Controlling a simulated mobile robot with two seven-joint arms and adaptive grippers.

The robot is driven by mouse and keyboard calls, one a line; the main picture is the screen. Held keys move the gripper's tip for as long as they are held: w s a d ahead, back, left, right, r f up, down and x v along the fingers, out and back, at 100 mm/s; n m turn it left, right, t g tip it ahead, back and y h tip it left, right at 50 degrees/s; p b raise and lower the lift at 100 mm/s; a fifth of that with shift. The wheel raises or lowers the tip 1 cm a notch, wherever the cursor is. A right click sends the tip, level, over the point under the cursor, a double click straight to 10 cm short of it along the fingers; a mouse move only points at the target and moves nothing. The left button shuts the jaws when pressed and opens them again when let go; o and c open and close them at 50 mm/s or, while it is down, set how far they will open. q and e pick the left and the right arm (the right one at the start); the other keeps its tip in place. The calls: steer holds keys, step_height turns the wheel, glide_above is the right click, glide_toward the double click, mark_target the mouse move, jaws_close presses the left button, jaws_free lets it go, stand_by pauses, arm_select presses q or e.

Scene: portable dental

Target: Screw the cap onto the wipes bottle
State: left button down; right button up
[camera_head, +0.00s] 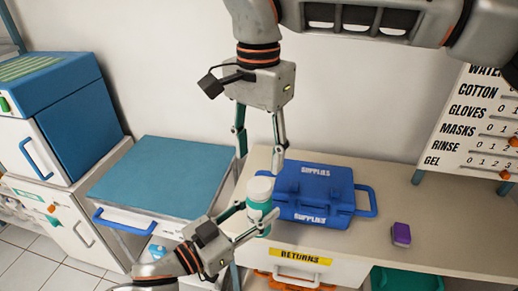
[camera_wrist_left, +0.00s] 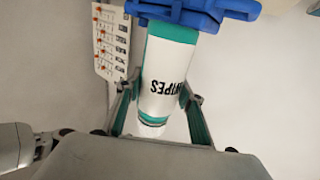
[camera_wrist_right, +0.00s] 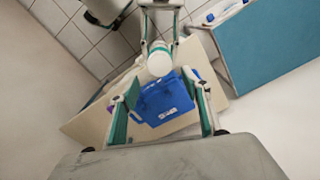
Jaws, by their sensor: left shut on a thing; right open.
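The wipes bottle (camera_head: 258,207), white and teal, is upright in my left gripper (camera_head: 256,212), which is shut around its side. The left wrist view shows the bottle (camera_wrist_left: 166,72) with its WIPES label between the fingers. A round white top (camera_head: 260,187) shows on the bottle; it also shows in the right wrist view (camera_wrist_right: 160,62). I cannot tell whether it is fully screwed down. My right gripper (camera_head: 260,157) points down above the bottle, open and empty, with its fingertips apart from the white top.
A blue SUPPLIES case (camera_head: 330,192) stands on the counter (camera_head: 430,230) just behind the bottle. A purple block (camera_head: 401,234) lies to the right. A blue-topped cart (camera_head: 160,175) stands at left. A supplies board (camera_head: 485,125) is at the right.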

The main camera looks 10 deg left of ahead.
mark_target(260, 184)
steer(key=shift+f, duration=3.9)
